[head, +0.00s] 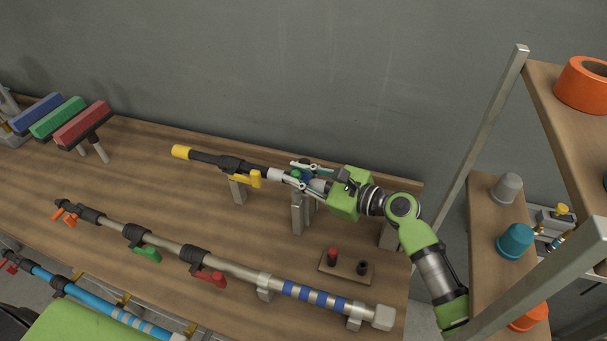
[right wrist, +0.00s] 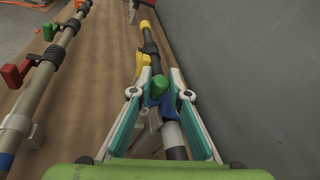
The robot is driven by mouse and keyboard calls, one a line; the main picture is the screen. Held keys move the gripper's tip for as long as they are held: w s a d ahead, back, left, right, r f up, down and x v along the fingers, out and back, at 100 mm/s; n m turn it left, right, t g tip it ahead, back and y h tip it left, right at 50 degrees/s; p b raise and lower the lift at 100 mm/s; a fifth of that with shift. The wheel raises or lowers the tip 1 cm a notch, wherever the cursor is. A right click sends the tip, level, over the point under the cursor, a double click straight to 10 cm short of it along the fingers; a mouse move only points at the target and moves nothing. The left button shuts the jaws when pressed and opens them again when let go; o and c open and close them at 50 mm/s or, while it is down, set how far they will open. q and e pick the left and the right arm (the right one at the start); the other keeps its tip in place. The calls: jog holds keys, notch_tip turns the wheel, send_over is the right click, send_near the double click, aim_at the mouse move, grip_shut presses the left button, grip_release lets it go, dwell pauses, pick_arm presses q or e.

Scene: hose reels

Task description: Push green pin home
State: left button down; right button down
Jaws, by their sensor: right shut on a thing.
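The green pin (head: 296,173) stands at a blue coupling (head: 306,179) on the upper pole, which lies on grey supports. In the right wrist view the pin's rounded green head (right wrist: 160,85) shows between my fingers, with the blue coupling (right wrist: 154,99) just under it. My right gripper (head: 305,174) reaches in from the right along the pole, with one teal-and-white finger on each side of the coupling. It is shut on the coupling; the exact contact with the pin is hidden. How deep the pin sits cannot be told. My left gripper is not in view.
A second pole (head: 180,248) with green and red levers lies in front on the bench. A small board (head: 346,268) holds a red and a black peg. Coloured brushes (head: 68,120) stand at left. A shelf post (head: 488,125) and orange roll (head: 584,84) are at right.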

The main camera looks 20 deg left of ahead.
jog(key=shift+s+a+f+b, duration=0.35)
jog(key=shift+s+f, duration=0.1)
jog(key=shift+f, duration=0.15)
jog(key=c, duration=1.9)
grip_release()
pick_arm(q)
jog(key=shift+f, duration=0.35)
pick_arm(e)
jog(key=shift+o, duration=0.3)
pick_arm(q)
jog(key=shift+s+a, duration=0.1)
pick_arm(e)
jog(key=shift+d, duration=0.15)
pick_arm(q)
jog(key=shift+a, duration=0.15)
pick_arm(e)
jog(key=w+v, duration=0.1)
jog(key=v, duration=0.7)
jog(key=shift+d+r, duration=0.2)
jog(key=shift+r, duration=0.1)
